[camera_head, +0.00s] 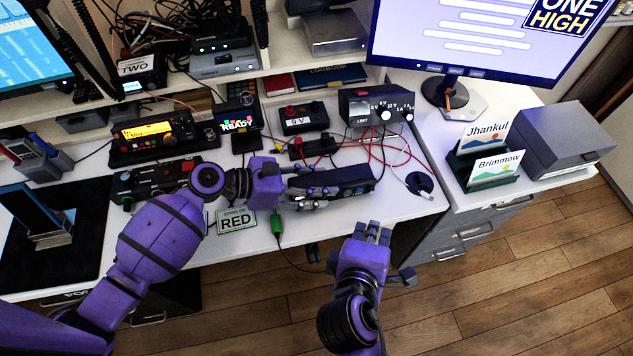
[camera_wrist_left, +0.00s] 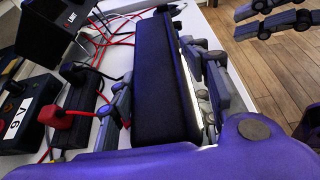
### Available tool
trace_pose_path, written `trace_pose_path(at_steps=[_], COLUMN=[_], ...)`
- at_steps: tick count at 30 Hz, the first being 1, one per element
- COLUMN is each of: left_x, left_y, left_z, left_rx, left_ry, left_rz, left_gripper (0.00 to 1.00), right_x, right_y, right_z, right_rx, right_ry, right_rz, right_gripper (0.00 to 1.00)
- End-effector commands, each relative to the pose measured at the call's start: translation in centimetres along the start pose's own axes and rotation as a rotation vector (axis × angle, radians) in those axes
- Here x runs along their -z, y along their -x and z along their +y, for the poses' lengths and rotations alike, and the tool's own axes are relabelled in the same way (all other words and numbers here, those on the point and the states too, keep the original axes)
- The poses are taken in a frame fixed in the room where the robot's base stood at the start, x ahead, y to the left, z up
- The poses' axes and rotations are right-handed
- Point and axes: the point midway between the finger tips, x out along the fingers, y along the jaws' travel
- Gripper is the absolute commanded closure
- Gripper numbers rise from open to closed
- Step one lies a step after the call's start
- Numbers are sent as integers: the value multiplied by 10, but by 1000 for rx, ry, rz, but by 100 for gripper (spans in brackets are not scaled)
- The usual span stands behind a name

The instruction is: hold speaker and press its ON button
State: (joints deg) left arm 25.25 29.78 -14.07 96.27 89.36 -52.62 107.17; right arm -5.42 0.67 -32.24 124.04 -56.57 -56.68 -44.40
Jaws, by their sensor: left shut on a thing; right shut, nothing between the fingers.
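The speaker is a long dark box (camera_head: 355,176) at the front of the white desk. My left gripper (camera_head: 318,188) is shut on it, with fingers along its long sides. In the left wrist view the speaker (camera_wrist_left: 165,80) lies lengthwise between the fingers, with a bright strip along its right side. I cannot make out its ON button. My right gripper (camera_head: 378,243) is shut and empty, in front of the desk edge and apart from the speaker. It also shows at the top right of the left wrist view (camera_wrist_left: 275,20).
A power-supply box (camera_head: 376,104) with red wires stands behind the speaker. A RED sign (camera_head: 237,221) and a hanging green plug (camera_head: 277,224) are near the front edge. A black round object (camera_head: 420,184) lies right of the speaker. A drawer cabinet (camera_head: 465,237) stands right; wooden floor is open below.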

Motion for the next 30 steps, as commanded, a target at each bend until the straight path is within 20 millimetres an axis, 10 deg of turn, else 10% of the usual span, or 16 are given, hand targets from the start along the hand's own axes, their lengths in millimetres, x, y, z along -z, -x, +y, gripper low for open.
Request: trace_pose_path(at_steps=[5, 6, 10, 22, 30], left_x=[0, 0, 0, 1, 1], left_y=[0, 0, 0, 6, 56], left_z=[0, 0, 0, 0, 0], left_rx=[1, 1, 0, -1, -1], left_ry=[-1, -1, -1, 0, -1], left_rz=[0, 0, 0, 1, 4], left_gripper=[97, 50, 33, 33, 33], right_x=[0, 0, 0, 0, 0], right_y=[0, 0, 0, 0, 0], right_z=[0, 0, 0, 0, 0], right_rx=[0, 0, 0, 0, 0], right_ry=[0, 0, 0, 0, 0], right_rz=[0, 0, 0, 0, 0], right_gripper=[100, 100, 100, 100, 100])
